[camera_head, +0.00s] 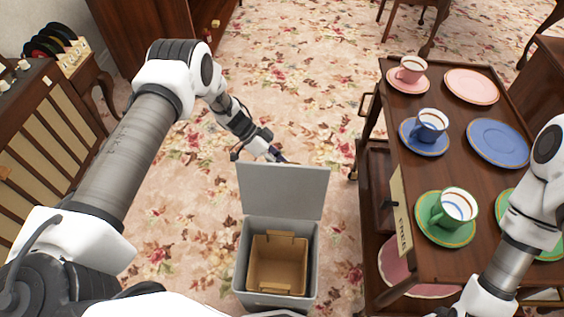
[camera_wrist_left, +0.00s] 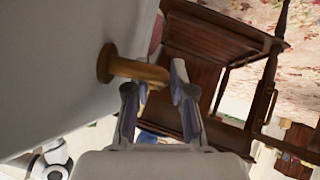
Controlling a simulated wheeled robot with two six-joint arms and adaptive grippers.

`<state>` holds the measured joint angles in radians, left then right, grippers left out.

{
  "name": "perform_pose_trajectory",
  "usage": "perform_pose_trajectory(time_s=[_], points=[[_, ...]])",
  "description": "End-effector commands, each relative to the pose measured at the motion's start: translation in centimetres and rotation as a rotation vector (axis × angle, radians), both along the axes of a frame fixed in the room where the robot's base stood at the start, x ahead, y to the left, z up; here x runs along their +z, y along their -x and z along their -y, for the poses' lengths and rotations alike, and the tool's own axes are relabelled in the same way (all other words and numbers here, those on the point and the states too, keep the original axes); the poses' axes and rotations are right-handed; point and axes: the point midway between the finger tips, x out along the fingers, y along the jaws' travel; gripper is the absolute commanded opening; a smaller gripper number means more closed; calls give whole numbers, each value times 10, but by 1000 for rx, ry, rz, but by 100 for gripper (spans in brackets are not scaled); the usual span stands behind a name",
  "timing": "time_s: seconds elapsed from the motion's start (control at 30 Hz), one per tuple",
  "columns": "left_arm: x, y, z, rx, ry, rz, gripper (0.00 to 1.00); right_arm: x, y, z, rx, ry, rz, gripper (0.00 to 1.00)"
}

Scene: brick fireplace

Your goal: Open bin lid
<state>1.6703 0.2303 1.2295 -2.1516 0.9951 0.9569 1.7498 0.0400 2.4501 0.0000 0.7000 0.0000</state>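The grey bin (camera_head: 240,270) stands on the carpet at the bottom middle of the head view. Its grey lid (camera_head: 283,190) is raised nearly upright at the bin's far edge, and a brown inner box (camera_head: 277,265) shows inside. My left gripper (camera_head: 280,159) is just behind the lid's top edge, its fingertips partly hidden. In the left wrist view, a brass handle (camera_wrist_left: 140,70) sticks out from a pale grey surface, apparently the lid. The left gripper's fingers (camera_wrist_left: 158,85) are apart, with the handle's end between or just ahead of their tips. My right gripper is out of view.
A wooden tea cart (camera_head: 440,130) with cups and plates stands close to the bin's right. A wooden cabinet (camera_head: 45,130) with a record rack (camera_head: 55,45) is at the left. Flowered carpet (camera_head: 290,90) lies clear beyond the bin.

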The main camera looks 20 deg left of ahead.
Motion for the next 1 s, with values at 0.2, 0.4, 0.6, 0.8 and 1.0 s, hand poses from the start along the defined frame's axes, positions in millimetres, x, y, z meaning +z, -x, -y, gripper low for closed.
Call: perform_pose_trajectory(time_s=[0.2, 0.4, 0.6, 0.8, 1.0], points=[[2, -1, -1, 0, 1, 2, 23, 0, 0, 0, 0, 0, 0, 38], [21, -2, -22, 3, 1, 4, 23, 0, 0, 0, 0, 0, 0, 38], [56, -3, -62, 4, 2, 4, 23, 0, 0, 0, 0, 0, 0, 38], [78, -3, -86, 2, 2, 2, 23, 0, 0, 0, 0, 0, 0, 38], [81, -2, -90, 1, 0, -1, 23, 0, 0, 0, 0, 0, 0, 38]])
